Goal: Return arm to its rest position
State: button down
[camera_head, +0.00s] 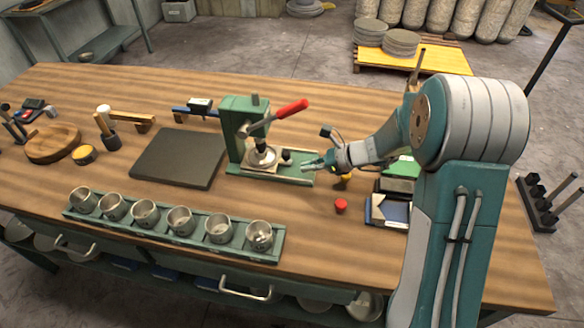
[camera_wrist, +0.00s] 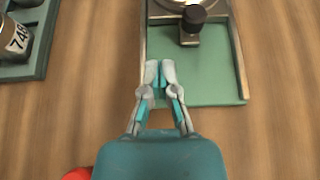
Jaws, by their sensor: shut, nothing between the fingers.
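My gripper (camera_head: 312,165) is over the right end of the green press base in the head view. In the wrist view my gripper (camera_wrist: 160,72) has its fingertips close together, with nothing between them, above the near edge of the green base plate (camera_wrist: 217,85). The green press (camera_head: 237,128) with its red-handled lever (camera_head: 291,109) stands upright on the bench. A metal bowl (camera_head: 262,156) sits in the press. A black knob (camera_wrist: 193,16) is on the base in front of the bowl. My arm reaches in from the right.
A green rack (camera_head: 160,235) of several metal cups lies along the front of the wooden bench (camera_head: 315,225). A red knob (camera_head: 341,205) stands right of the press, near a blue-and-white box (camera_head: 388,212). A dark flat plate (camera_head: 178,158) lies left of the press.

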jog(key=v, duration=0.5)
jog(key=shift+a, duration=0.1)
jog(key=shift+s+d+r, duration=0.2)
jog(key=shift+d+r, duration=0.15)
jog(key=shift+r, duration=0.2)
jog(key=shift+d, duration=0.45)
jog(key=shift+s+r, duration=0.25)
jog(key=shift+r, duration=0.1)
jog(key=s+d+r+n+t+h, duration=0.1)
jog(key=s+d+r+n+h, duration=0.1)
jog(key=s+r+n+h, duration=0.4)
jog(key=s+d+r+n+t+h, duration=0.2)
jog(key=s+r+n+h, duration=0.3)
jog(key=s+n, duration=0.9)
jog(key=s+d+r, duration=0.1)
jog(key=s+r, duration=0.1)
jog(key=s, duration=0.2)
jog(key=shift+s+h, duration=0.2)
jog(key=shift+h, duration=0.2)
